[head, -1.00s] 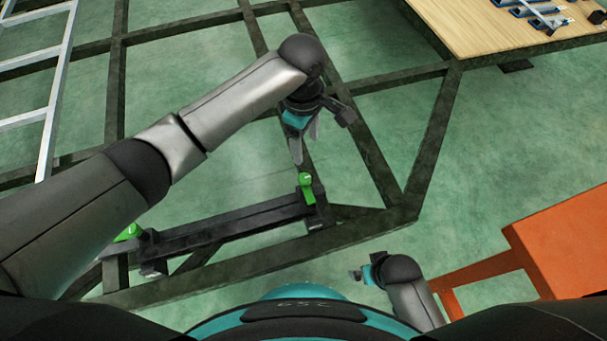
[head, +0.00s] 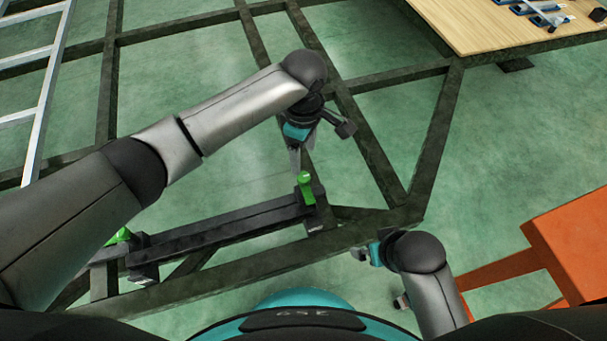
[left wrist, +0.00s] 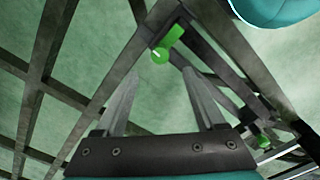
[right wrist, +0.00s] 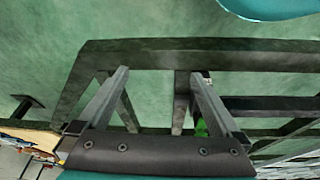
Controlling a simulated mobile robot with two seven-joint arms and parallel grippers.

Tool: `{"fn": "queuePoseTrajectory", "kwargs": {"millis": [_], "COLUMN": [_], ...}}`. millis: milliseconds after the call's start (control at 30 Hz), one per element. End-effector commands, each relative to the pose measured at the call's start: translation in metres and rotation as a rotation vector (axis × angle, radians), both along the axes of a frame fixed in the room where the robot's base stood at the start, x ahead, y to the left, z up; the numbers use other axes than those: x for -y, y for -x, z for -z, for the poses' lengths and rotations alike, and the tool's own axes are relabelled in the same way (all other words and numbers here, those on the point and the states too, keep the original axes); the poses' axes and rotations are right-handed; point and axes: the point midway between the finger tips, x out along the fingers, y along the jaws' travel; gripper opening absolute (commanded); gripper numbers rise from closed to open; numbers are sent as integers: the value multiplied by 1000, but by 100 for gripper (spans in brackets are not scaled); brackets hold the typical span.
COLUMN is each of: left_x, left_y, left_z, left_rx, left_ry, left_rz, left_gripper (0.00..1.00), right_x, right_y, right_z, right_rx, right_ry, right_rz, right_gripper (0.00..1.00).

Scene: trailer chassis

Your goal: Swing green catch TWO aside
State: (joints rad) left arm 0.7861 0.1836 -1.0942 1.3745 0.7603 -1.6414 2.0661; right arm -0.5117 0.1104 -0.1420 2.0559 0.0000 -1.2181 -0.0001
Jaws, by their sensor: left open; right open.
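Two green catches sit at the ends of a dark bar (head: 220,230) on the frame: one at the right end (head: 305,186), one at the left end (head: 119,236), partly hidden by my left arm. I cannot read which is TWO. My left gripper (head: 302,154) is open and empty, just above the right-end catch. In the left wrist view this catch (left wrist: 165,46) lies beyond the open fingertips (left wrist: 160,75), and the other catch (left wrist: 263,141) is at lower right. My right gripper (head: 364,254) is open and empty near the frame's front corner. The right wrist view shows a green bit (right wrist: 200,129) behind a finger.
Dark chassis beams (head: 435,140) cross the green floor around the bar. A wooden deck (head: 475,25) with tools is at upper right. An orange stand (head: 570,240) is at right. A ladder (head: 45,90) lies at upper left.

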Motion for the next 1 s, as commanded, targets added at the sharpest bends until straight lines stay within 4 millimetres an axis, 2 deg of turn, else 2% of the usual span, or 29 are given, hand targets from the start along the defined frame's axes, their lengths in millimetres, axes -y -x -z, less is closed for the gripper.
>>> {"fn": "queuePoseTrajectory", "kwargs": {"millis": [667,1000], "left_x": [-1,0], "left_y": [0,0], "left_z": [66,80], "left_rx": [0,0], "left_ry": [-1,0], "left_rz": [-1,-1], "left_gripper": [72,72], "right_x": [-7,-30], "right_y": [-10,-32], "right_z": [-71,-65], "right_rx": [159,322], "right_ry": [-33,-105], "right_rz": [-9,-44], "right_gripper": [100,100]}}
